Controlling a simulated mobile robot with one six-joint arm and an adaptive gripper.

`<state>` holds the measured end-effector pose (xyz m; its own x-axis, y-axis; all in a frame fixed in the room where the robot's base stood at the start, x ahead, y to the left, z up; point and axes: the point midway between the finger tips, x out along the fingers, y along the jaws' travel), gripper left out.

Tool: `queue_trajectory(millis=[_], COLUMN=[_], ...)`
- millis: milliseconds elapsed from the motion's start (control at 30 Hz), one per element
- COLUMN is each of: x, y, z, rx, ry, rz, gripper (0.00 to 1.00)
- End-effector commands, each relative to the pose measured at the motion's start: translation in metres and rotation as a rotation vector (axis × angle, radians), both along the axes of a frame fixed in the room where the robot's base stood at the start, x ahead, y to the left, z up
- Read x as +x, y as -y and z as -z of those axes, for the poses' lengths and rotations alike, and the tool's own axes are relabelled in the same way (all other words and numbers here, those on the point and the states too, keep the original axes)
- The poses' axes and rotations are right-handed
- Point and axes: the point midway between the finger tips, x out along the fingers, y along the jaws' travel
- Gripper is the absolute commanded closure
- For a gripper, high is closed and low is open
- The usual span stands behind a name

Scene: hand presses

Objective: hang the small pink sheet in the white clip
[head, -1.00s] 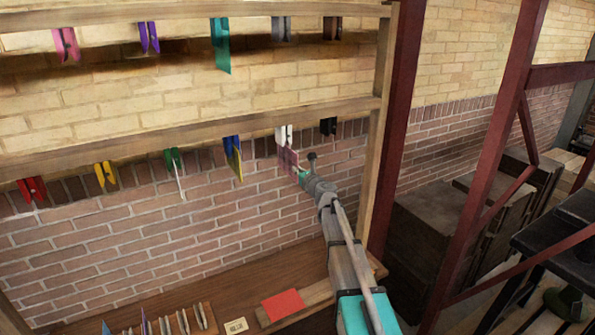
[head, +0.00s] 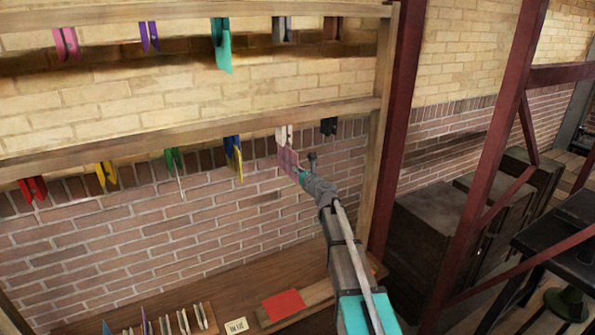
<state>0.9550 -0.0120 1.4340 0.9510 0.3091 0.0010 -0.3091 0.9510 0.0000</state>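The white clip (head: 284,134) hangs from the lower rail, near its right end. The small pink sheet (head: 288,160) is directly below the white clip, with its top edge at the clip's jaws. I cannot tell from this view whether the jaws grip it. My gripper (head: 301,174) is at the lower right edge of the pink sheet, reaching up from the lower right. The fingertips are small here and partly hidden by the wrist, so their opening is unclear.
On the lower rail (head: 190,137), a blue clip (head: 232,143) with a yellow and blue sheet hangs left, and a black clip (head: 328,126) hangs right. A wooden post (head: 378,150) stands right of my arm. A red sheet (head: 284,304) lies on the bench below.

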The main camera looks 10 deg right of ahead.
Motion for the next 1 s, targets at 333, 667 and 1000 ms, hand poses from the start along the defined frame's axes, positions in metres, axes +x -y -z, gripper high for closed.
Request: queue_trajectory(millis=[333,667,1000], x=[0.0,0.0,0.0], y=[0.0,0.0,0.0], z=[0.0,0.0,0.0], rx=[0.0,0.0,0.0], ry=[0.0,0.0,0.0], rz=[0.0,0.0,0.0], gripper=[0.6,0.5,0.34])
